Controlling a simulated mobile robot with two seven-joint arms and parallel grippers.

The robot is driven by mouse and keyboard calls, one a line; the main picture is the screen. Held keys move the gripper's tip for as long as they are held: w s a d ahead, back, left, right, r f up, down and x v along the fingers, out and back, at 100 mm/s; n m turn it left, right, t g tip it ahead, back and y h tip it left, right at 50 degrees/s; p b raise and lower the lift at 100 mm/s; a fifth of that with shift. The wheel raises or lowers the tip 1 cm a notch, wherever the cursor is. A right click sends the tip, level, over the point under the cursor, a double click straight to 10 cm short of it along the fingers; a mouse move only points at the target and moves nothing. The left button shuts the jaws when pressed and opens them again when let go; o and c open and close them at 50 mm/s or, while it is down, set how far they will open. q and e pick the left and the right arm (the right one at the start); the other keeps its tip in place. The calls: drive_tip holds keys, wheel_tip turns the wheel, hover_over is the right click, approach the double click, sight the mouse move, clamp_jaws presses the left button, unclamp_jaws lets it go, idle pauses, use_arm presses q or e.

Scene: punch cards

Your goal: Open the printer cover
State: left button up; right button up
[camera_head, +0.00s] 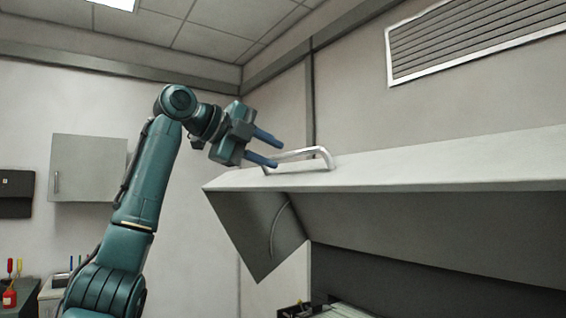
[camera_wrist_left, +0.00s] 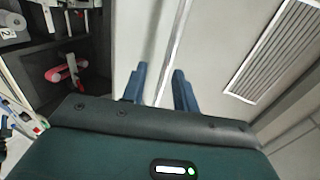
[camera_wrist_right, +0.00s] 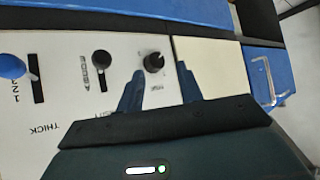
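The printer cover (camera_head: 430,165), a long pale grey lid, stands raised and tilted in the head view, its dark underside and open space below it showing. A white bar handle (camera_head: 310,153) sits on its upper edge near the left end. My left gripper (camera_head: 276,149) is open and empty at the left end of the handle. Whether it touches the handle I cannot tell. My right gripper (camera_wrist_right: 160,70) is open and empty above a control panel (camera_wrist_right: 70,105) in the right wrist view.
The panel carries black knobs (camera_wrist_right: 154,62) and a blue-knobbed lever (camera_wrist_right: 12,67). A blue part with a clear handle (camera_wrist_right: 262,80) lies to its right. A grey wall cabinet (camera_head: 88,167) hangs behind my left arm. A wall vent (camera_head: 470,40) is above the cover.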

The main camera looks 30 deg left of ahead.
use_arm(q)
drive_tip(key=v, duration=0.9)
drive_tip(key=shift+b, duration=0.3)
drive_tip(key=shift+d, duration=0.1)
drive_tip(key=shift+c, duration=0.3)
